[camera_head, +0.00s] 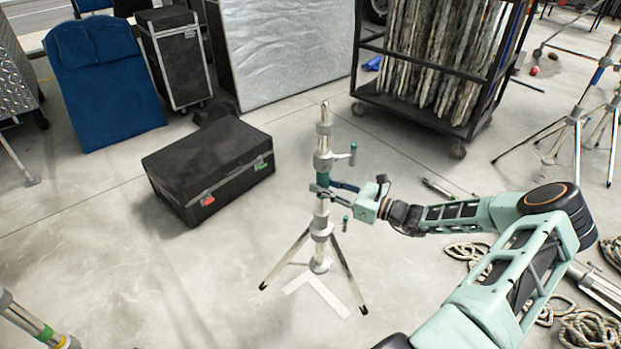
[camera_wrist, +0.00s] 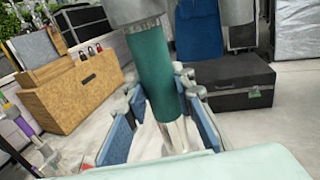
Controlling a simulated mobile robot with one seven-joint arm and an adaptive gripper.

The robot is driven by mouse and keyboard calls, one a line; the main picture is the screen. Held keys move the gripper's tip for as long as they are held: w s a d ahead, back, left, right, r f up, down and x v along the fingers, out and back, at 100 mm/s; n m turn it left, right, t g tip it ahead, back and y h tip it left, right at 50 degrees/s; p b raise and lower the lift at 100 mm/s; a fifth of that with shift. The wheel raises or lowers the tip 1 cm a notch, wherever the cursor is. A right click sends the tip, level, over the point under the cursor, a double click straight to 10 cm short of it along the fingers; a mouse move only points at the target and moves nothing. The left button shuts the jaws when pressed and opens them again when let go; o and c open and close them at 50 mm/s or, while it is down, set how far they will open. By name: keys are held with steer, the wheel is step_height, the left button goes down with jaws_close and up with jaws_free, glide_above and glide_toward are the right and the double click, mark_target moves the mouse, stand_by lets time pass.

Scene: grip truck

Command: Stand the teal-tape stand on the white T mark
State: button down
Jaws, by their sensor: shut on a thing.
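The teal-tape stand (camera_head: 323,229) is a silver tripod stand, upright, with a teal band (camera_wrist: 152,70) around its column. My gripper (camera_head: 324,188) is shut on the column at the teal band, reaching in from the right. In the wrist view my gripper's (camera_wrist: 162,120) blue pads lie on both sides of the column. The white T mark (camera_head: 331,295) is on the floor just below the stand's centre, between two spread legs, and only partly visible. Whether the feet touch the floor I cannot tell.
A black case (camera_head: 207,165) lies left of the stand. A wheeled rack (camera_head: 425,100) stands behind to the right. Coiled rope (camera_head: 590,328) lies at the lower right under my arm. Another stand (camera_head: 35,325) shows at the lower left. Floor left of the mark is clear.

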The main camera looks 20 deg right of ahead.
steer(key=b, duration=0.4)
glide_above(336, 226)
steer(key=x, duration=0.2)
step_height(336, 226, down, 12)
steer(key=shift+w+f+m+t+h+b, duration=0.2)
steer(key=shift+f+b, duration=0.25)
steer(key=shift+f, duration=0.4)
steer(key=shift+s+f+m+t+h+b, duration=0.1)
steer(key=shift+f+t+h+b, duration=0.15)
steer(key=shift+f+b, duration=1.45)
steer(key=shift+f, duration=0.6)
stand_by(0.7)
steer(key=c, duration=1.6)
jaws_free()
steer(key=shift+f, duration=0.5)
steer(key=v, duration=1.2)
steer(key=shift+r, duration=0.35)
